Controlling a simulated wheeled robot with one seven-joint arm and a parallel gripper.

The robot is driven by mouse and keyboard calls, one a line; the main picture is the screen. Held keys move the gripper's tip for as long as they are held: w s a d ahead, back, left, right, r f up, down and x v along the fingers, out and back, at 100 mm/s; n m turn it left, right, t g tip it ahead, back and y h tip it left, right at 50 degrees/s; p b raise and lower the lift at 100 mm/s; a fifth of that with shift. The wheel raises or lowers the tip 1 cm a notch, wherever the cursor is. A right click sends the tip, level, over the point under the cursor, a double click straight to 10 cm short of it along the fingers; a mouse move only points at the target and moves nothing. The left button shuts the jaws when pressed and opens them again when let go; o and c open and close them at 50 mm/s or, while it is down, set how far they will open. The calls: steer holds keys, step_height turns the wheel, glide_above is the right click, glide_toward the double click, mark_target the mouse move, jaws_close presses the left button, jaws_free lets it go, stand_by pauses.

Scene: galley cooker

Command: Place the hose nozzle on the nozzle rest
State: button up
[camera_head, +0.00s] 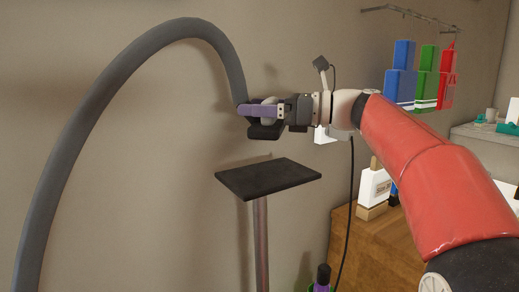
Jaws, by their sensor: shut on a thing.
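The grey hose (95,105) rises from the lower left, arcs over and comes down to my gripper (262,117). My gripper is shut on the hose nozzle (265,131) at the hose's end. The nozzle is small and dark here, and partly hidden by the gripper and a purple piece beside it. The nozzle rest (268,180) is a flat black plate on a metal post. Its top is bare. My gripper and the nozzle are above the plate, with a visible gap between them and the plate in this view.
Blue, green and red items (427,85) are along the wall at the upper right. A purple-topped thing (323,275) shows at the bottom. The wall left of the post is clear apart from the hose.

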step_height(320, 180, down, 8)
steer(key=shift+f+b, duration=0.2)
steer(key=shift+b, duration=0.65)
steer(key=o, duration=1.2)
steer(key=shift+c, duration=0.2)
steer(key=shift+d, duration=0.15)
steer(key=s+d, duration=0.2)
steer(key=d, duration=0.9)
steer(key=shift+s+d, duration=0.15)
steer(key=shift+d, duration=0.1)
